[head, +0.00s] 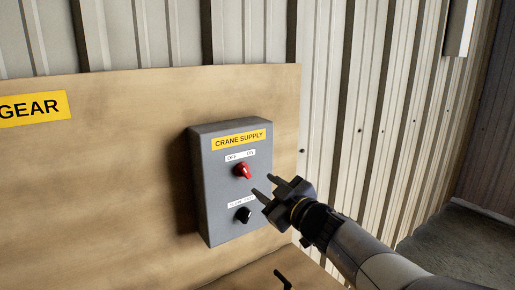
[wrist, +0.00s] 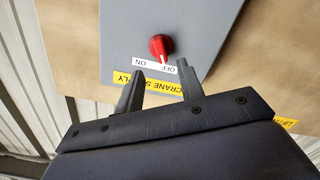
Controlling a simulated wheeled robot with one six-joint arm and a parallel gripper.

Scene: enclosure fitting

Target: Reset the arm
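My gripper (head: 262,184) is open and empty, its two fingers apart in front of the grey crane supply box (head: 215,200). The red knob (head: 243,170) sits on the box face, just up and left of the fingertips in the head view. In the wrist view, which is upside down, the red knob (wrist: 161,46) lies beyond the gap between the fingertips (wrist: 161,75). No contact with it shows. Its white mark seems to point toward the OFF word. A black knob (head: 243,214) sits lower on the box, left of my gripper.
The box is mounted on a wooden board (head: 100,170) with a yellow GEAR label (head: 35,108). A black handle (head: 283,280) shows on wood at the bottom edge. Ribbed metal wall (head: 340,110) stands behind. Open floor (head: 455,245) shows at the right.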

